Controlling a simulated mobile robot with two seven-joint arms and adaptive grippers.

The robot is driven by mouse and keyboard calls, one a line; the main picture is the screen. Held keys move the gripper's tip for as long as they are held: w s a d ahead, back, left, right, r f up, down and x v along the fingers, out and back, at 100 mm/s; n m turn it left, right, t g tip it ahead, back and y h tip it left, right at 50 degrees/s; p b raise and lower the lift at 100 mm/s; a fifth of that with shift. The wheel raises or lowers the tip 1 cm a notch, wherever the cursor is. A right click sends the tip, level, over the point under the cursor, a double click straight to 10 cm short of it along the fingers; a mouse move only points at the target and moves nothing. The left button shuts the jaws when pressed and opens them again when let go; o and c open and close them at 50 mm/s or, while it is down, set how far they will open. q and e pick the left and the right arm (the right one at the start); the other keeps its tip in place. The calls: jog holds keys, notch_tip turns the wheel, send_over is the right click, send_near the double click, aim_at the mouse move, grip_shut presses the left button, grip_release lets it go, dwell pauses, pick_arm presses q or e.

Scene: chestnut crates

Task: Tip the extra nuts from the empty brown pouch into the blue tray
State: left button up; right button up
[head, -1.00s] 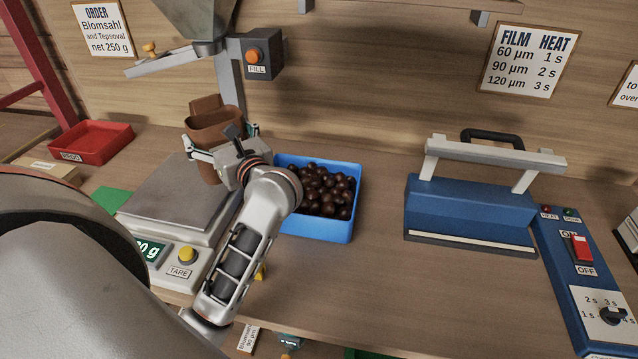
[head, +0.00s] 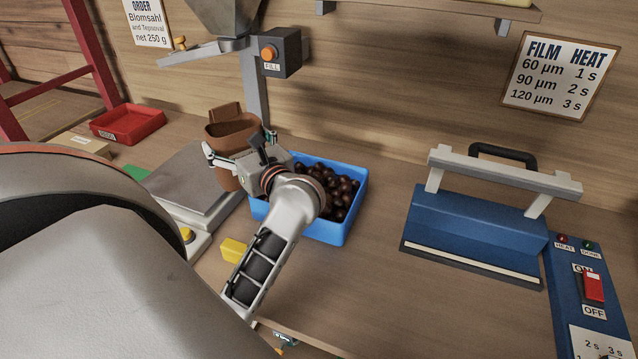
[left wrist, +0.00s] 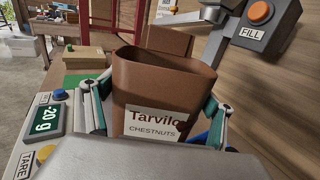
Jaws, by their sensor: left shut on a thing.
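The brown pouch (head: 222,131) stands upright with its mouth open, between the scale and the blue tray. My left gripper (head: 238,160) is shut on it, with a finger on each side. The left wrist view shows the pouch (left wrist: 160,88) close up, labelled "Tarvilo CHESTNUTS", between the fingers of this gripper (left wrist: 160,125). The pouch's inner bottom is hidden. The blue tray (head: 327,230) sits just right of the pouch and holds a heap of dark brown nuts (head: 341,190). My wrist covers its left part.
The scale (head: 185,190) is left of the pouch; its display (left wrist: 43,120) reads 20 g. The fill spout and FILL box (head: 281,53) stand behind. A yellow block (head: 233,250) lies in front. A blue sealer (head: 475,225) stands right. A red tray (head: 127,123) is back left.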

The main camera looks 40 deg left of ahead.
aim_at(263, 134)
pick_arm(q)
jog(key=shift+s+d, duration=0.1)
dwell(0.5)
jog(key=shift+w+d+f+m+y, duration=0.2)
jog(key=shift+w+d+m+y, duration=0.25)
jog(key=shift+m, duration=0.25)
jog(key=w+d+m+t, duration=0.1)
jog(key=m, duration=0.1)
jog(key=w+d+r+m+t+y, duration=0.1)
jog(key=m, duration=0.2)
jog(key=w+d+r+m+t+y, duration=0.1)
jog(key=m, duration=0.1)
jog(key=shift+w+d+m+t, duration=0.1)
jog(key=shift+w+m+t, duration=0.05)
jog(key=shift+m+t, duration=0.15)
jog(key=shift+y, duration=0.25)
jog(key=shift+w+d+r, duration=0.1)
jog(key=shift+m, duration=0.4)
